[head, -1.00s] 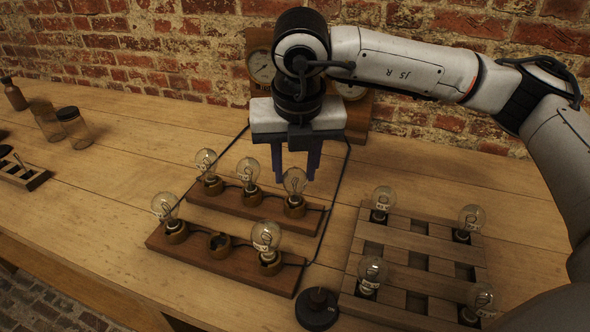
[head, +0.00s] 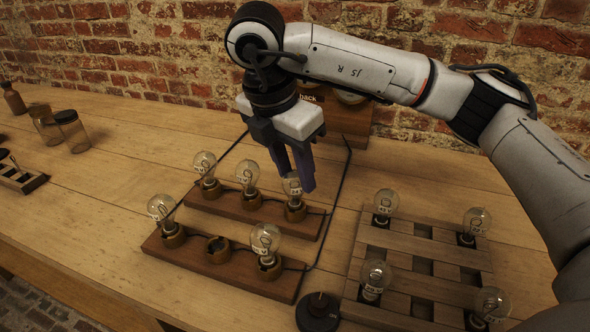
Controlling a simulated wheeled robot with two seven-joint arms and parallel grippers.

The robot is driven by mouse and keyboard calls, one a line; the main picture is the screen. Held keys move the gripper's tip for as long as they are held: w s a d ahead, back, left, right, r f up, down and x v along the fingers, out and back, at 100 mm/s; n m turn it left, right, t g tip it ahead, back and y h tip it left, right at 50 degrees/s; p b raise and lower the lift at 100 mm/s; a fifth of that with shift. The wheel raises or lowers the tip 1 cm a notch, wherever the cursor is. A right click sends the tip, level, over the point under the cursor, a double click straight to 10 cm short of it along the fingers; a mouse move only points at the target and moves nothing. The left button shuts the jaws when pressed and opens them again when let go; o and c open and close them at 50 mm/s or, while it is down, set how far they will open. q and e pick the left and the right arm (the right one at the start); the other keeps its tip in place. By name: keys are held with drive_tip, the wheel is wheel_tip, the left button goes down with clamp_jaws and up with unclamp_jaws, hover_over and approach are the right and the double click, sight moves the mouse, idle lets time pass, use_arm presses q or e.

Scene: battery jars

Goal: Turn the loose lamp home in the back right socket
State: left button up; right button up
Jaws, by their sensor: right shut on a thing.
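The back right lamp (head: 292,188) stands in the back right socket (head: 296,214) of the back wooden socket board (head: 262,216). My right gripper (head: 295,184) has come down over this lamp and is shut on its glass bulb; the fingers hide part of it. Whether the lamp sits fully in the socket cannot be told. Two more lamps stand on the back board, at the left (head: 205,165) and in the middle (head: 247,175). My left gripper is not in view.
The front socket board (head: 215,262) has lamps at its left (head: 162,208) and right (head: 265,240); its middle socket (head: 218,248) is empty. A slatted rack (head: 415,252) holds several lamps at the right. A black switch knob (head: 318,310) sits in front. Jars (head: 72,132) stand far left.

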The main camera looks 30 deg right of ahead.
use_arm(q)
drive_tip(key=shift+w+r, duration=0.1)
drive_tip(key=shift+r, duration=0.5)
use_arm(e)
drive_tip(key=shift+m, duration=0.6)
use_arm(q)
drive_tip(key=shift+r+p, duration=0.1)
drive_tip(key=shift+p, duration=0.25)
use_arm(e)
drive_tip(key=shift+r+m+g+p, duration=0.1)
drive_tip(key=shift+m+g+p, duration=0.5)
drive_tip(key=shift+m, duration=0.4)
drive_tip(key=shift+m+p, duration=0.75)
drive_tip(key=shift+m, duration=0.35)
drive_tip(key=shift+m+g, duration=0.4)
drive_tip(key=shift+m, duration=0.3)
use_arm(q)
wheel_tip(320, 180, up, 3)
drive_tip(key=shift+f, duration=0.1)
use_arm(e)
drive_tip(key=o, duration=1.3)
drive_tip(key=shift+c, duration=0.2)
